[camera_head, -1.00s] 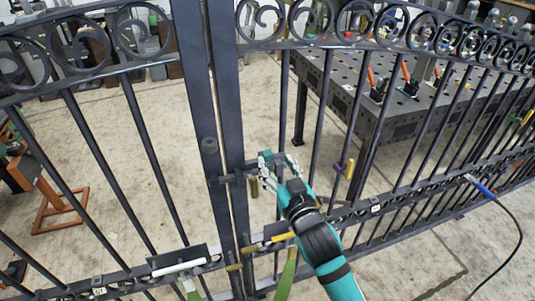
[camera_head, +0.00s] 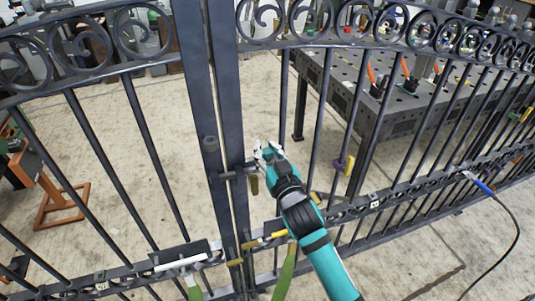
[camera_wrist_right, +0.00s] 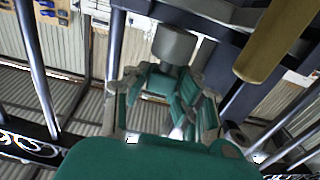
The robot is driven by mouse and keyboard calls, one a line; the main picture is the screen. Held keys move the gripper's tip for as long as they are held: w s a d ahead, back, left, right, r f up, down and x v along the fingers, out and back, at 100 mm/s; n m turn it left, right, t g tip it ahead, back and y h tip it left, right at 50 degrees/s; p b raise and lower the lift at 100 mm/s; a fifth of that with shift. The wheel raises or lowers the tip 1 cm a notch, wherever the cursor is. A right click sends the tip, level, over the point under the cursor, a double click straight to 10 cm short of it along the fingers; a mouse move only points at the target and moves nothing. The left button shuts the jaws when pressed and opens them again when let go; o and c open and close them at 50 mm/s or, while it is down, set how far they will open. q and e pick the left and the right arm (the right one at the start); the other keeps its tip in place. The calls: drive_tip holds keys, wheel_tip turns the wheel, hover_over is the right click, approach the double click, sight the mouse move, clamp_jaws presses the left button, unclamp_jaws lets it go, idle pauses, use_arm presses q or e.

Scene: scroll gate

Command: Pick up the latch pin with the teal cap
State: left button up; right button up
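My right gripper (camera_head: 268,153) is at the latch on the gate's middle posts, just right of the right post. Its fingers stand apart in the head view. In the wrist view its pale and teal fingers (camera_wrist_right: 165,100) are spread, with a grey cylinder (camera_wrist_right: 173,45) just beyond them. A brass piece (camera_head: 254,186) hangs below the latch bar (camera_head: 231,175); a brass piece (camera_wrist_right: 265,45) also shows at upper right in the wrist view. I cannot single out the teal cap from the teal gripper parts, and contact is unclear. My left gripper is out of view.
The dark barred gate (camera_head: 229,100) spans the view. A purple-and-yellow piece (camera_head: 347,165) sits on the right bars. A perforated metal table (camera_head: 380,115) stands behind. A cable (camera_head: 518,225) hangs at right. The floor behind the left bars is largely clear.

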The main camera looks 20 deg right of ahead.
clamp_jaws()
drive_tip(key=shift+r, duration=0.15)
